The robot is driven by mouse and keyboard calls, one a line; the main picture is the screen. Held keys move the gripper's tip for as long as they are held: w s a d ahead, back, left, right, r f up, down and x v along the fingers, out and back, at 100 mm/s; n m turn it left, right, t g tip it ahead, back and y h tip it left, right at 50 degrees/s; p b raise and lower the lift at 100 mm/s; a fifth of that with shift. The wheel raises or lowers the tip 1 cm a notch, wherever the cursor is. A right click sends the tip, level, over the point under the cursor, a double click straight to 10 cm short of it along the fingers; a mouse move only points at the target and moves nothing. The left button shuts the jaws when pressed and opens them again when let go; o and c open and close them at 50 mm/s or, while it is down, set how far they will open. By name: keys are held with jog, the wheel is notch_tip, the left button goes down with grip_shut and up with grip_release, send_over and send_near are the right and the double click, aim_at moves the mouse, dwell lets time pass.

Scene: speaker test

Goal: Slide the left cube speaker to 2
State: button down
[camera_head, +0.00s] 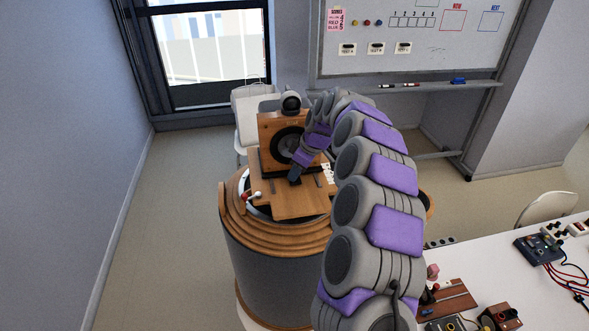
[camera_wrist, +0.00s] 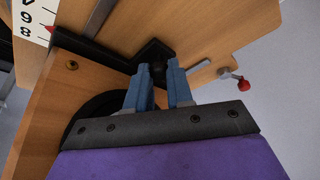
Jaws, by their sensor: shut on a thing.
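The wooden cube speaker (camera_head: 273,128), with a black round cone and a grey round piece on top, stands on a wooden board with slots (camera_head: 285,205). In the wrist view its wooden front (camera_wrist: 55,105) is close by. My gripper (camera_head: 295,176) is low in front of the speaker. In the wrist view my gripper's blue fingers (camera_wrist: 158,70) are shut on a dark part at the speaker's black base (camera_wrist: 100,55); the fingers partly hide it. A white number scale (camera_wrist: 32,18) with a red pointer (camera_wrist: 49,30) shows at upper left; its reading is unclear.
The board sits on a round drum stand (camera_head: 275,255) with wooden rings. A small red-tipped lever (camera_wrist: 240,82) sticks out beside the board. My arm hides the stand's right side. A white table (camera_head: 505,275) with devices is at right; a whiteboard (camera_head: 420,45) is behind.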

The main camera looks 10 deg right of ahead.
jog(key=shift+s+f+b, duration=0.1)
jog(key=shift+s+b, duration=0.4)
jog(key=shift+s, duration=1.5)
jog(key=c, duration=1)
grip_release()
jog(key=shift+d, duration=0.15)
jog(key=shift+w, duration=0.1)
jog(key=p+v, duration=0.1)
jog(key=v, duration=1.6)
jog(key=shift+r, duration=0.25)
